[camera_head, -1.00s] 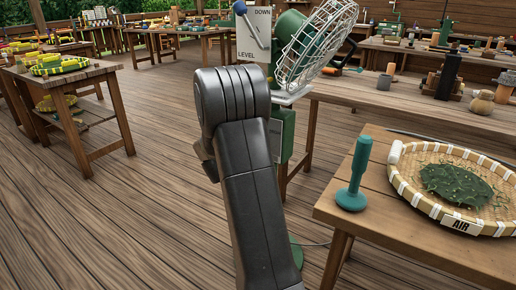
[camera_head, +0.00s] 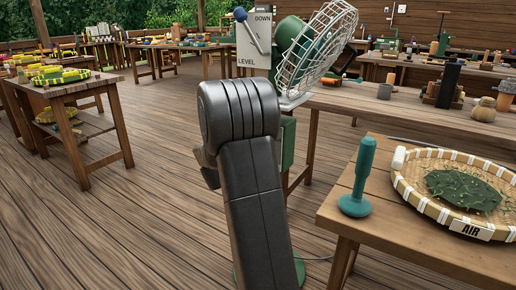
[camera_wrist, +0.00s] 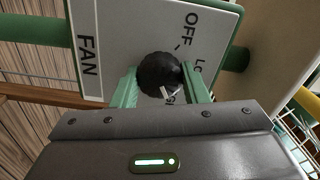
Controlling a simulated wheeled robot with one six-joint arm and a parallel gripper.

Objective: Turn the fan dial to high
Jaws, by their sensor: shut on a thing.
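The fan dial (camera_wrist: 158,73) is a round black ribbed knob on a pale panel (camera_wrist: 110,30) marked FAN, in the wrist view. OFF stands above right of the dial, a partly hidden LO label to its right, and part of another label at its lower right. A white pointer mark on the dial faces the lower right, toward that last label. My gripper (camera_wrist: 163,88) has its green fingers on both sides of the dial, shut on it. In the head view the caged fan (camera_head: 320,50) stands behind my arm, which hides the dial there.
A lever panel (camera_head: 252,45) marked DOWN and LEVEL stands beside the fan. Open floor (camera_head: 130,225) lies at left.

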